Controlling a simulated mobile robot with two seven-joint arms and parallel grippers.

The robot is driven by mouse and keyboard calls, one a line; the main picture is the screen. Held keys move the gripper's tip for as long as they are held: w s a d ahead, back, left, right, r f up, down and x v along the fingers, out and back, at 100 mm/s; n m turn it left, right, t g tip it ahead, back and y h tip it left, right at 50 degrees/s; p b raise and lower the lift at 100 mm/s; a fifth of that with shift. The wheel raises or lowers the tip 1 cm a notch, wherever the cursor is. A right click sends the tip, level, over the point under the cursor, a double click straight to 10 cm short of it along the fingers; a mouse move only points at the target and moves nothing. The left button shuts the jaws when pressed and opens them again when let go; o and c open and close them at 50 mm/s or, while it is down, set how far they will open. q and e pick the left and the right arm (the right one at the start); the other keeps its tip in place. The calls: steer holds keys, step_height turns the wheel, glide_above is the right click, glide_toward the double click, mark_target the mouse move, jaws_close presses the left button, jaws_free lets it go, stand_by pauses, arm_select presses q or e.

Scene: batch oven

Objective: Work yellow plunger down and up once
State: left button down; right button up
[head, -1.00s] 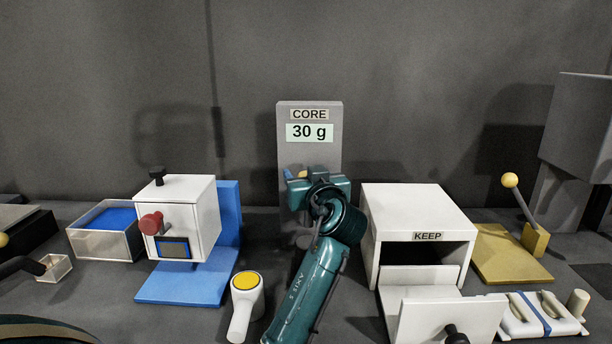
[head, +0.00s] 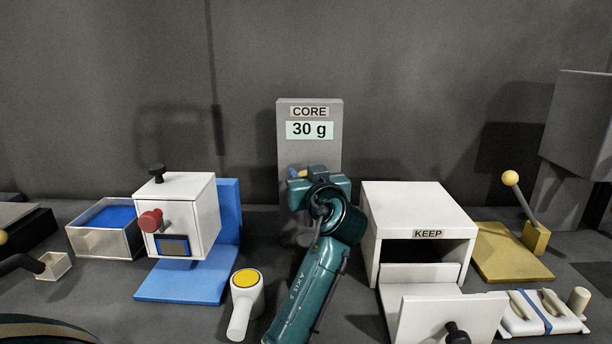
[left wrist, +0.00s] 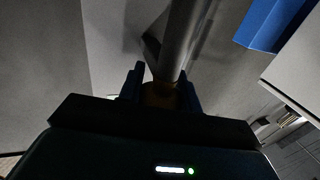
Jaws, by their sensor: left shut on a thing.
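The yellow plunger's knob (head: 302,174) shows as a small patch in the head view, in front of the grey CORE stand (head: 285,155) and its 30 g display. My left gripper (head: 304,174) is shut on it, and its teal wrist hides the lower part of the plunger and stand. In the left wrist view the yellow knob (left wrist: 160,95) sits dim between the two blue fingertips, with a grey rod (left wrist: 180,40) beyond it. How far the plunger is pushed in, I cannot tell. My right gripper is out of view.
A yellow-knobbed lever (head: 511,178) stands farther right.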

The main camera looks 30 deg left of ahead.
arm_select(q)
step_height(320, 180, down, 3)
steer(key=shift+r+b, duration=0.1)
steer(key=shift+b, duration=0.85)
steer(key=shift+r, duration=0.1)
steer(key=c, duration=1)
jaws_free()
steer(key=shift+o, duration=0.2)
